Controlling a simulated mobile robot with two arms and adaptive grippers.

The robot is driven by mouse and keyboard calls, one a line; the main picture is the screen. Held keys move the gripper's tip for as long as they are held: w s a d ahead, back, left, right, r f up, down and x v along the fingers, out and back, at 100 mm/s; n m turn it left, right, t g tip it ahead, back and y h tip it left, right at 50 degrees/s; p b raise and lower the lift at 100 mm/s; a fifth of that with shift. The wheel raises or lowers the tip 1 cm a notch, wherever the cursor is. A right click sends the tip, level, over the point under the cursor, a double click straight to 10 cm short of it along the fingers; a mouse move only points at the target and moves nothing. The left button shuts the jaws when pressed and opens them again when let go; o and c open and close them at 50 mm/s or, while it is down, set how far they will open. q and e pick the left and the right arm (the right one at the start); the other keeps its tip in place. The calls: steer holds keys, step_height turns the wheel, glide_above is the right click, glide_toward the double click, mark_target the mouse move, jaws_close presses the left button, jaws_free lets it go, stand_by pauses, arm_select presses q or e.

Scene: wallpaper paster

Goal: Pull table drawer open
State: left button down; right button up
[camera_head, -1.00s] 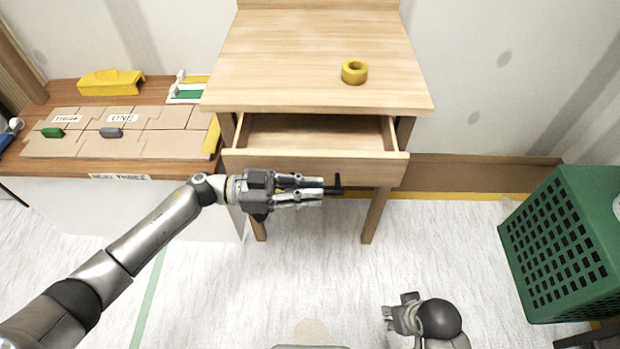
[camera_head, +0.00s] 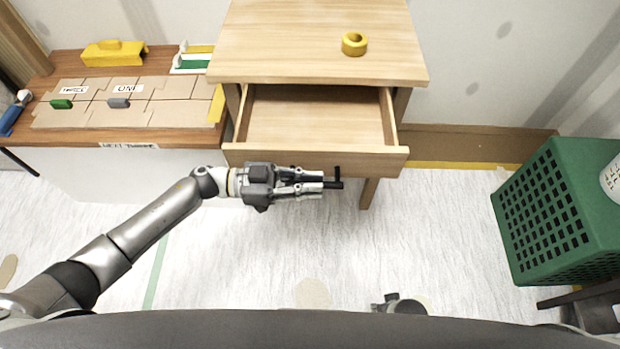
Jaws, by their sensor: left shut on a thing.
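The wooden table (camera_head: 310,52) stands at the top middle. Its drawer (camera_head: 318,122) is pulled well out toward me, and its inside looks empty. A small dark handle (camera_head: 337,178) sits at the drawer's front face. My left gripper (camera_head: 325,183) is in front of the drawer face, with its fingers pointing right, and is shut on the dark handle. The fingers hide part of the handle. My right gripper (camera_head: 388,302) shows only partly at the bottom, well away from the drawer, and its fingers are not clear.
A yellow tape roll (camera_head: 354,44) rests on the table top. A low bench (camera_head: 95,142) with cardboard pieces and a yellow tool (camera_head: 114,53) stands at the left. A green crate (camera_head: 556,210) stands at the right. The floor between is clear.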

arm_select(q)
steer(key=shift+s+f, duration=0.1)
steer(key=shift+f, duration=0.05)
steer(key=c, duration=1.5)
jaws_free()
steer(key=shift+o, duration=0.2)
steer(key=a, duration=1.2)
steer(key=shift+a, duration=0.1)
